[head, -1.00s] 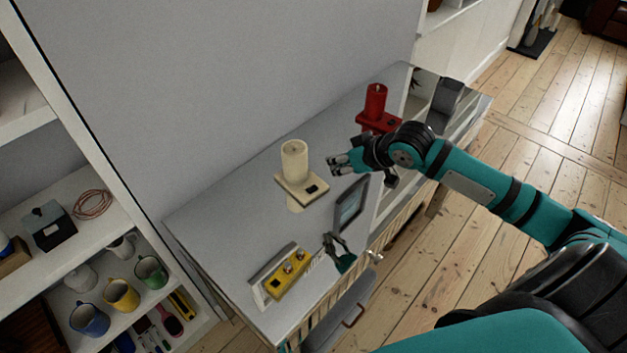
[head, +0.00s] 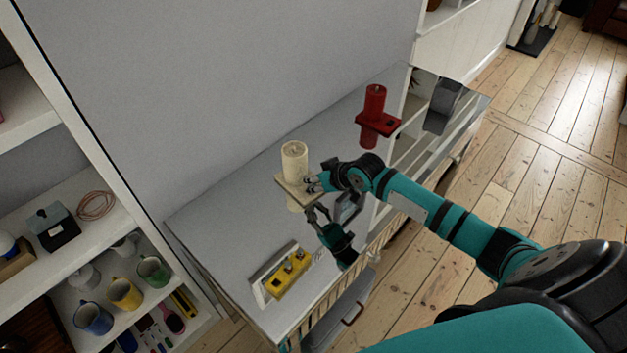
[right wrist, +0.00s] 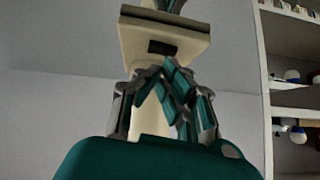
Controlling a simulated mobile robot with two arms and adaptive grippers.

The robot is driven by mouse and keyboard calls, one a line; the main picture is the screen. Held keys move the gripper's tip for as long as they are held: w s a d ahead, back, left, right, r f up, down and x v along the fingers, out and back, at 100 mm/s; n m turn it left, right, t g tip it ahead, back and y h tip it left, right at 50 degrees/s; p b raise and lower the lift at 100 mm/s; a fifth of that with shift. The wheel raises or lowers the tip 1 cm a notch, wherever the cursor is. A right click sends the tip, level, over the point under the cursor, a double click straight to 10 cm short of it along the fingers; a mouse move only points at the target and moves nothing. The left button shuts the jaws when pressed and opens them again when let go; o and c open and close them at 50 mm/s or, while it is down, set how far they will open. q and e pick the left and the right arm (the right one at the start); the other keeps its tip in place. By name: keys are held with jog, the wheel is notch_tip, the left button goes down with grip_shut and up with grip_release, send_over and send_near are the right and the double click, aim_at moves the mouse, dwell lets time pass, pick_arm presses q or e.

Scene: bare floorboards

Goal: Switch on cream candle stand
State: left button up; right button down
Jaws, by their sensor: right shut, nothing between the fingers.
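The cream candle stand (head: 294,163) is upright on the grey, reflective cabinet top. A thick cream candle rises from its square base. A small dark switch (right wrist: 162,47) shows on the base in the right wrist view. My right gripper (head: 310,184) is shut and empty at the right edge of the base, overlapping it in the head view. In the right wrist view its fingers (right wrist: 165,75) are close to the switch, but I cannot tell whether they touch. In the head view the fingers hide the switch. My left gripper is not in view.
A red candle stand (head: 376,118) stands farther back. A yellow device (head: 288,277) lies near the front left of the cabinet top (head: 225,240). A grey object (head: 444,106) is at the far right end. A white shelf with mugs (head: 123,294) stands at the left.

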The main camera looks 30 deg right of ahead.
jog(key=shift+a+f+p, duration=0.2)
jog(key=shift+f+p, duration=0.1)
dwell(0.4)
